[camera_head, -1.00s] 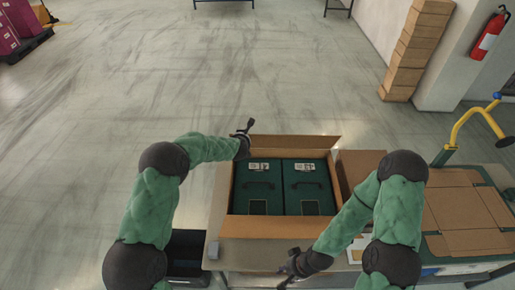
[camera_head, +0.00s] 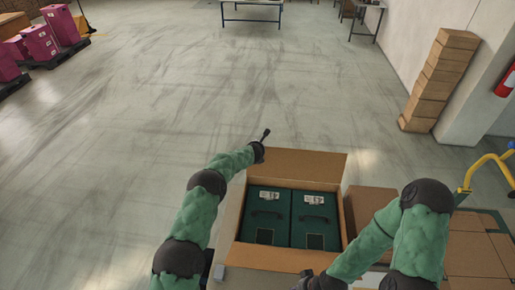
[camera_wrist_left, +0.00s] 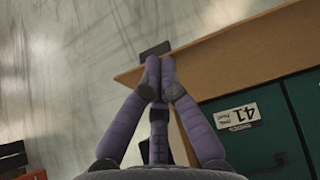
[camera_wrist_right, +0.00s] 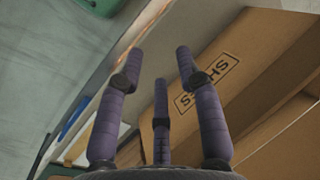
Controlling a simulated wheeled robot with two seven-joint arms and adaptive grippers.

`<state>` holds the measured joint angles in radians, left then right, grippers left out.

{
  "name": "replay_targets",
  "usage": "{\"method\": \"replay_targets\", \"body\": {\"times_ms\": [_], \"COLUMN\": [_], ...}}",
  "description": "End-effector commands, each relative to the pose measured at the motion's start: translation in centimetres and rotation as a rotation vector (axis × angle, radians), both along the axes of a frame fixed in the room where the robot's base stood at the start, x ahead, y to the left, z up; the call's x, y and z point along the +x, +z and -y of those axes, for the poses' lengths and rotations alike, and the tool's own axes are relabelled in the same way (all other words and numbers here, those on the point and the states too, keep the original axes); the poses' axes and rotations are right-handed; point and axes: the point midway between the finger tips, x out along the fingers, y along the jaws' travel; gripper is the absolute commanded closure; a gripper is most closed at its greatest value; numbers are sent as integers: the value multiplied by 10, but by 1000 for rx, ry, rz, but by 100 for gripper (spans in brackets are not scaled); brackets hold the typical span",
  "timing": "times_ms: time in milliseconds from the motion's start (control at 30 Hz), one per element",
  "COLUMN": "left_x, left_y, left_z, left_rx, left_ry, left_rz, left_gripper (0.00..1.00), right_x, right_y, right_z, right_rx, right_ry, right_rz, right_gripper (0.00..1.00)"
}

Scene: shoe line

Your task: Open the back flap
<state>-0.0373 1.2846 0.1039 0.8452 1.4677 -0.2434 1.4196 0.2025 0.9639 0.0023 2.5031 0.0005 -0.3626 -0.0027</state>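The open carton holds two dark green shoe boxes, (camera_head: 264,215) and (camera_head: 317,220), with white labels and handles. Its brown back flap (camera_head: 305,165) stands up and leans away at the far side; its edge and corner also show in the left wrist view (camera_wrist_left: 240,55). My left gripper (camera_head: 264,139) is at the flap's left corner. Its fingertips are together (camera_wrist_left: 160,62) and overlap the flap's corner; I cannot tell whether they pinch it. My right gripper (camera_wrist_right: 158,58) is open and empty, beside the carton's front face marked SHOES (camera_wrist_right: 207,88). The front flap (camera_head: 265,257) is folded outward.
Flattened brown cardboard (camera_head: 470,245) lies on the bench at the right, by a yellow curved bar (camera_head: 485,165). A stack of brown cartons (camera_head: 440,80) stands by the wall. The floor behind the carton is clear.

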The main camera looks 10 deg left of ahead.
Motion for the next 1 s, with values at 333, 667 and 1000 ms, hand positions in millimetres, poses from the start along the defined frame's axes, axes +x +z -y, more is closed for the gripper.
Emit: {"method": "replay_targets", "body": {"times_ms": [333,667,1000], "left_x": [13,18,18], "left_y": [-4,-6,-6], "left_z": [0,0,0], "left_rx": [-1,0,0], "left_ry": [1,0,0], "left_rz": [1,0,0], "left_gripper": [100,100,100], "right_x": [0,0,0], "right_y": [6,7,7], "right_z": [0,0,0], "right_rx": [0,0,0], "right_ry": [0,0,0], "right_rz": [-1,0,0], "right_gripper": [64,64,64]}}
